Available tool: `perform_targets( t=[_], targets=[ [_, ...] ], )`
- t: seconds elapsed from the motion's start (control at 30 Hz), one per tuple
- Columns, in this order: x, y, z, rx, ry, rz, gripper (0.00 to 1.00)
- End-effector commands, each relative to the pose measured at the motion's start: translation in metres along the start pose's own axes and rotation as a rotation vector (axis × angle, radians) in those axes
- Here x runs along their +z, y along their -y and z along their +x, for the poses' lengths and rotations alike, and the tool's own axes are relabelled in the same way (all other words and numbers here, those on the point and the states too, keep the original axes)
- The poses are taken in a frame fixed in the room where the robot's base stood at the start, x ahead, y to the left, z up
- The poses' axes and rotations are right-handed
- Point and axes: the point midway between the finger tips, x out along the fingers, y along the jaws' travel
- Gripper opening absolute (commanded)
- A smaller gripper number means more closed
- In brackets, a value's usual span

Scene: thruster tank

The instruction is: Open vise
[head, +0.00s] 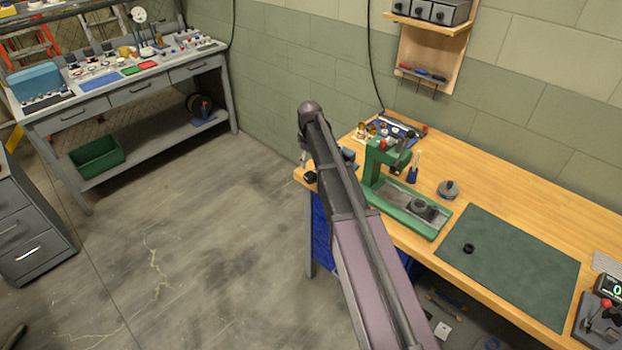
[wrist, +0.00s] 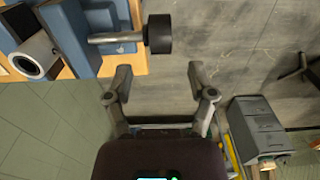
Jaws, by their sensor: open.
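The blue vise (wrist: 68,32) fills the upper left of the wrist view, at the edge of the wooden bench. A metal bar (wrist: 115,38) sticks out from it to the right and ends in a black cylindrical knob (wrist: 159,34). My gripper (wrist: 160,74) is open and empty. In the wrist view its two fingers are spread below the knob, apart from it. In the head view a bit of the blue vise (head: 348,157) and the black knob (head: 310,176) show beside my arm, which hides most of the vise and my gripper.
A green press (head: 408,209) and a dark green mat (head: 510,262) are on the wooden bench (head: 468,190). A light metal cylinder (wrist: 30,62) is left of the vise in the wrist view. The floor left of the bench is clear. A grey workbench (head: 150,95) stands behind.

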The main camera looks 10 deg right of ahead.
Motion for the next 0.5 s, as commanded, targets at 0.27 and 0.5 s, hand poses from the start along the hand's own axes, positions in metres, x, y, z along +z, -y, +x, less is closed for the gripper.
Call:
perform_targets(
  t=[0.27, 0.5],
  targets=[
    [0.000, 0.001, 0.025, 0.000, 0.000, -0.001, 0.71],
    [-0.001, 0.001, 0.044, 0.000, 0.000, -0.001, 0.71]
  ],
)
